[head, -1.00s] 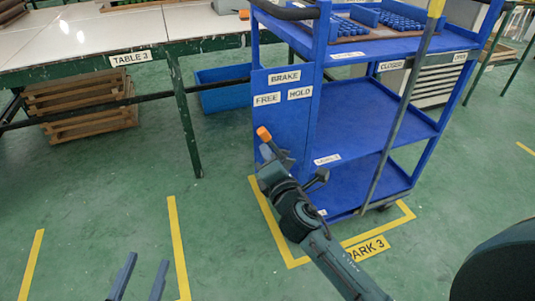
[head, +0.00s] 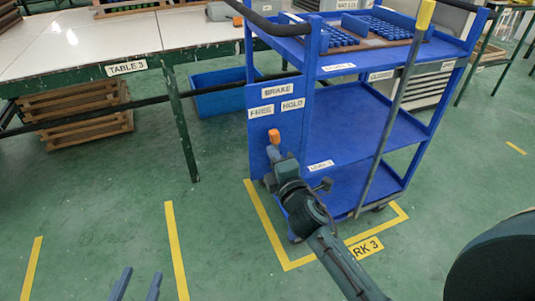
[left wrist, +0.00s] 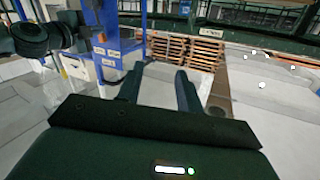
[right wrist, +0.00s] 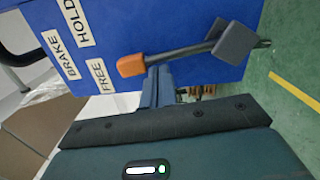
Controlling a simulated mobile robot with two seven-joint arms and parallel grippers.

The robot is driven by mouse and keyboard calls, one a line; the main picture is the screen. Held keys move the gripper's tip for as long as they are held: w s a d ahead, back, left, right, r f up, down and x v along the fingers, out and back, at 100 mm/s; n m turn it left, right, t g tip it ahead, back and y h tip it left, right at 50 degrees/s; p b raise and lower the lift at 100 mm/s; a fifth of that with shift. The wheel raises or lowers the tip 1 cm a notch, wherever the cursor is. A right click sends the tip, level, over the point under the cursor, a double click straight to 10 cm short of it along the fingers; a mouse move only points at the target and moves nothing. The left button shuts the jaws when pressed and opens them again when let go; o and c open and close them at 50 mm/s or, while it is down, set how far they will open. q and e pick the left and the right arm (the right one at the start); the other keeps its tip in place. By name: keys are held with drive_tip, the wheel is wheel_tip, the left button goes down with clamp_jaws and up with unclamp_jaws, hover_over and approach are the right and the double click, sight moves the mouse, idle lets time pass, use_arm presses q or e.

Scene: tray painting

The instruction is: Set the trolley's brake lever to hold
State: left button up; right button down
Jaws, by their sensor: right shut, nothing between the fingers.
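The brake lever (right wrist: 185,54) has an orange tip, also seen in the head view (head: 274,136), and a dark shaft on a grey pivot block. It stands nearly upright on the trolley's blue side panel (head: 259,145), its tip below and between the FREE label (head: 261,111) and the HOLD label (head: 292,104). In the right wrist view the tip appears closer to FREE. My right gripper (right wrist: 160,72) is shut and empty, its fingertips against or very near the shaft on the FREE side. My left gripper (head: 137,284) is open and empty, low over the floor.
The blue trolley (head: 370,120) stands inside yellow floor lines, with a yellow-topped pole (head: 395,110) along its front. Table 3 (head: 120,70) is at the back left, with a blue bin (head: 215,98) and wooden crates (head: 80,115) below. The floor at left is clear.

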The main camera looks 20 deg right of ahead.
drive_tip(key=d+m+p, duration=0.1)
drive_tip(key=m, duration=0.1)
drive_tip(key=d+m+p, duration=0.1)
drive_tip(key=d+m, duration=0.1)
drive_tip(key=d+m+p, duration=0.1)
drive_tip(key=p, duration=0.1)
drive_tip(key=shift+w+d+r+m, duration=0.1)
drive_tip(key=shift+d+r+m, duration=0.05)
drive_tip(key=shift+r+m, duration=0.25)
use_arm(q)
drive_tip(key=shift+s+a+r+n+g+y+p, duration=0.25)
drive_tip(key=shift+s+a+r+n+g+y, duration=0.15)
drive_tip(key=shift+g, duration=0.3)
drive_tip(key=shift+s+a+r+n+g+y+p, duration=0.3)
drive_tip(key=shift+n+g, duration=0.2)
drive_tip(key=shift+g, duration=0.2)
use_arm(e)
drive_tip(key=shift+d+f+m, duration=0.3)
drive_tip(key=shift+d+m, duration=0.3)
drive_tip(key=shift+m, duration=0.3)
use_arm(q)
drive_tip(key=shift+r, duration=0.1)
drive_tip(key=shift+r, duration=0.1)
